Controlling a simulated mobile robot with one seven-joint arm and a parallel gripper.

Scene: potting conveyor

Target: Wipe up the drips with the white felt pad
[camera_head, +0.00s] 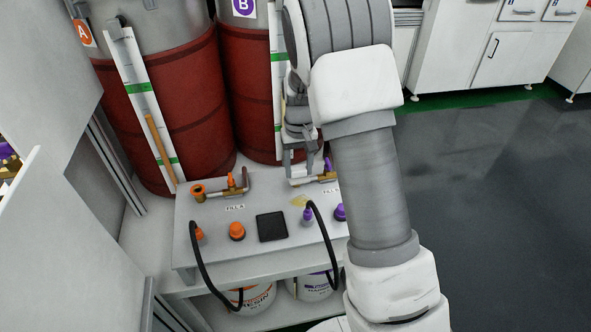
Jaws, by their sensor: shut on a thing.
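My gripper (301,162) is shut, pointing down over the back of the grey bench top (209,237), near the FILL B spot. A thin white edge at its fingertips looks like the white felt pad (297,183); most of it is hidden by the fingers and my arm. A yellowish drip stain (298,201) lies on the bench top just in front of the gripper, beside a purple-capped fitting (307,216). I cannot tell whether the pad touches the bench.
A brass tap with an orange handle (231,184) and a purple-handled tap (327,171) stand at the back edge. Black hoses (199,270) arch over the front. A black square plate (271,227) lies mid-bench. Red-jacketed drums (185,110) stand behind.

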